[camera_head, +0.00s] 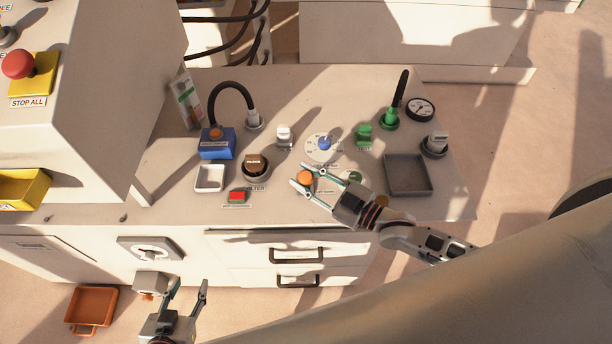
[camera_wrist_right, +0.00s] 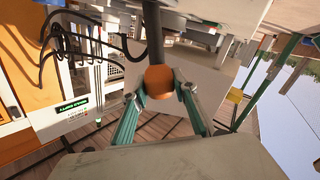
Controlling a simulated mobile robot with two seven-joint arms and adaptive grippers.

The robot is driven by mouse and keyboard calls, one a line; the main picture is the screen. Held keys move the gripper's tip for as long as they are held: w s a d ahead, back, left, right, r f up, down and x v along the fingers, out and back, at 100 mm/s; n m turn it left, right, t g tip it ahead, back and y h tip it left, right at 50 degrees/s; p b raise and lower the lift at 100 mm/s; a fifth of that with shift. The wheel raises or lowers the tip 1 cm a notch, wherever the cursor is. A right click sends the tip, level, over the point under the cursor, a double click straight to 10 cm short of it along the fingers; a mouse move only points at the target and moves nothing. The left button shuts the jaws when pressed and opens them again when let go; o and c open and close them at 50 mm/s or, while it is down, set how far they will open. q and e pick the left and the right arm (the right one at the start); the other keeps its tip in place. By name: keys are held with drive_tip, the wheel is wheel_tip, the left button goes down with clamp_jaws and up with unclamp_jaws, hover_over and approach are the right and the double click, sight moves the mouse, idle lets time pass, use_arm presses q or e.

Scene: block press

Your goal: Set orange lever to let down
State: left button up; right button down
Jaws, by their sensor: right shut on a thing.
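The orange lever's round knob (camera_head: 305,177) shows at the front middle of the white bench top. In the right wrist view the orange knob (camera_wrist_right: 158,82) sits between the fingertips, with a dark rod running up behind it. My right gripper (camera_head: 311,179) reaches in from the right and is shut on the knob, a finger on either side. The lever's base and slot are largely hidden from the head camera by the knob and gripper. My left gripper (camera_head: 187,286) is open and empty, low in front of the bench.
Close by are a white dial with a blue knob (camera_head: 324,144), a brown-topped knob (camera_head: 256,165) and a red button (camera_head: 237,196). A green switch (camera_head: 364,134), grey tray (camera_head: 392,188) and gauge (camera_head: 420,109) lie right. An orange bin (camera_head: 75,315) is at lower left.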

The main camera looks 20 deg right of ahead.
drive_tip(key=c, duration=1.6)
unclamp_jaws()
drive_tip(key=shift+s+a+f, duration=0.1)
drive_tip(key=shift+s+f, duration=0.05)
drive_tip(key=shift+f, duration=0.05)
drive_tip(key=shift+r, duration=0.1)
drive_tip(key=v, duration=1.2)
